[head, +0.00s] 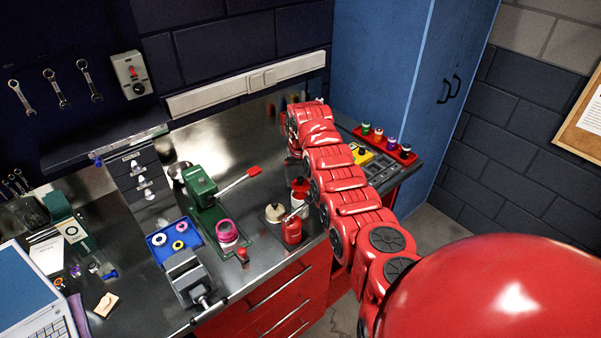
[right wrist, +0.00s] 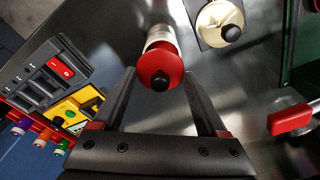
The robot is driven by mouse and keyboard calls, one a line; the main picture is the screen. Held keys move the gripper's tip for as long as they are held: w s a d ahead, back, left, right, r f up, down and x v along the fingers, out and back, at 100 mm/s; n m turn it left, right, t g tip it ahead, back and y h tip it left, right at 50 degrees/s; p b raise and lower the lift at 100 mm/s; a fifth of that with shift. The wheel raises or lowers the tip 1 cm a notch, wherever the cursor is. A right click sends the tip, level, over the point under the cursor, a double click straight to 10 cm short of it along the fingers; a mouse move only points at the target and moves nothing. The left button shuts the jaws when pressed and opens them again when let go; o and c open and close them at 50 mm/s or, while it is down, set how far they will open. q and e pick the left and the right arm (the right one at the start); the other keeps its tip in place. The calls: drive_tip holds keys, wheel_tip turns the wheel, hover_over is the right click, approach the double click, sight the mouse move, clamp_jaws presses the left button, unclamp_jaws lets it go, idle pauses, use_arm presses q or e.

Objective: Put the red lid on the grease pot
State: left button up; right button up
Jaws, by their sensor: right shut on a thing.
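My right gripper (head: 298,172) points down at the back right of the bench and is shut on the red lid (right wrist: 152,66), a round lid with a black knob. In the right wrist view, the fingers of my right gripper (right wrist: 158,78) stand on either side of the lid. The lid also shows in the head view (head: 300,185). Directly below it is a pale pot (head: 299,200), its white side (right wrist: 160,36) showing past the lid. I cannot tell whether the lid touches its rim. My left gripper is not in view.
A green press (head: 201,188) with a red-tipped lever (head: 254,171) stands further left.

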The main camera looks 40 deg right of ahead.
sight(300, 182)
drive_tip(key=shift+a+f, duration=0.2)
drive_tip(key=shift+f, duration=0.65)
drive_tip(key=shift+d+f, duration=0.2)
drive_tip(key=shift+f, duration=0.25)
drive_tip(key=shift+a, duration=0.15)
drive_tip(key=shift+b, duration=0.3)
drive_tip(key=shift+b, duration=0.35)
drive_tip(key=shift+f+b, duration=0.35)
drive_tip(key=shift+f, duration=0.25)
drive_tip(key=o, duration=1)
drive_tip(key=shift+o, duration=0.2)
drive_tip(key=shift+r, duration=0.1)
